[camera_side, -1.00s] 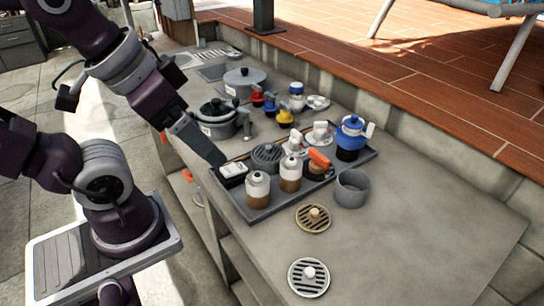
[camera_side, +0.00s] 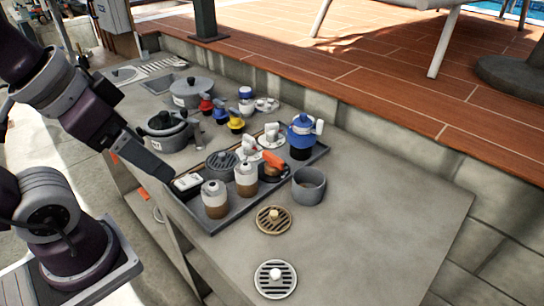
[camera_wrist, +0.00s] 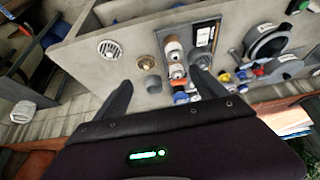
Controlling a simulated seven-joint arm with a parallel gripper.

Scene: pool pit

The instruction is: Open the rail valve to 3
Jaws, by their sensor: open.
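I cannot tell for sure which part is the rail valve, and no number 3 or scale is readable. Another orange handle (camera_side: 274,161) sits on a round brown-and-dark piece on the tray. My gripper (camera_side: 166,173) is at the tray's near left corner in the side view, beside a dark box with a white face (camera_side: 187,182). In the wrist view, my gripper (camera_wrist: 162,80) has its two fingers spread apart, with nothing held between them.
The grey tray (camera_side: 213,229) holds two white-and-brown bottles, cups and a blue pot (camera_side: 302,136). A grey ring cup (camera_side: 308,186) and two round grates (camera_side: 273,219) (camera_side: 275,279) lie nearby. Lidded pots (camera_side: 168,133) stand behind. The counter's right part is bare (camera_side: 390,215).

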